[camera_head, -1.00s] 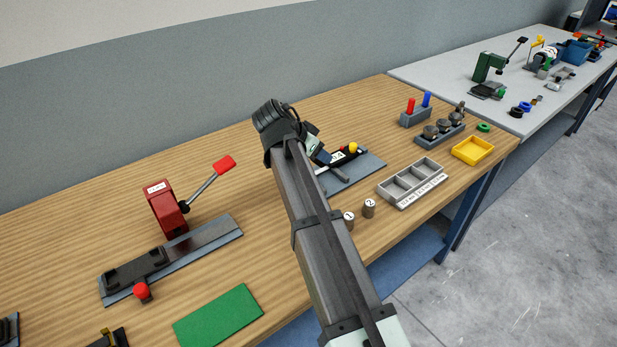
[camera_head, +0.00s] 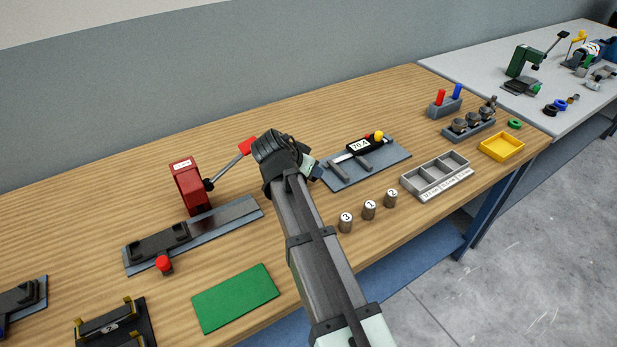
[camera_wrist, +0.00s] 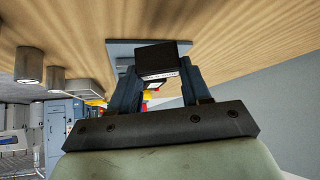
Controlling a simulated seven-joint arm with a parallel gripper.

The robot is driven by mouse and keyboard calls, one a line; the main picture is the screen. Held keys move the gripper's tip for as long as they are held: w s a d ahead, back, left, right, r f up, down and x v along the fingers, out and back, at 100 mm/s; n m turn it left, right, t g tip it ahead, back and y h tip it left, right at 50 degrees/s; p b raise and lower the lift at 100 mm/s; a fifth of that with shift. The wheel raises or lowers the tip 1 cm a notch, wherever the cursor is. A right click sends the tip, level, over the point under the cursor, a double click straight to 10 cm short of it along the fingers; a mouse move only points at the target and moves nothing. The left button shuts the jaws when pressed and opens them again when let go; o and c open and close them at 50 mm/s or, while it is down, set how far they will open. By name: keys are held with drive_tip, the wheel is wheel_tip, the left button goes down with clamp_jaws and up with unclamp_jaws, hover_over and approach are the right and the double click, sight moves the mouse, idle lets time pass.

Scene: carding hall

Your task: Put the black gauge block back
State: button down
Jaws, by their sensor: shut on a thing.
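My gripper (camera_head: 312,172) is above the wooden bench, just left of the grey plate with the digital gauge (camera_head: 360,146). In the wrist view, my gripper (camera_wrist: 163,80) is shut on the black gauge block (camera_wrist: 164,56), a dark block with a white label strip along its lower edge. The block is between the two blue-grey fingers. In the head view the wrist and arm hide the block.
A red press (camera_head: 188,187) with a red-handled lever stands left of my gripper. Three numbered cylinders (camera_head: 369,210), a grey divided tray (camera_head: 437,177) and a yellow tray (camera_head: 502,147) are to the right. A green mat (camera_head: 235,298) and a black yellow-posted fixture (camera_head: 110,325) lie at front left.

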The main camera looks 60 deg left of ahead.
drive_tip(key=shift+f, duration=1.75)
drive_tip(key=shift+f, duration=0.15)
drive_tip(key=c, duration=0.5)
unclamp_jaws()
drive_tip(key=shift+v, duration=3.85)
drive_tip(key=shift+w, duration=0.2)
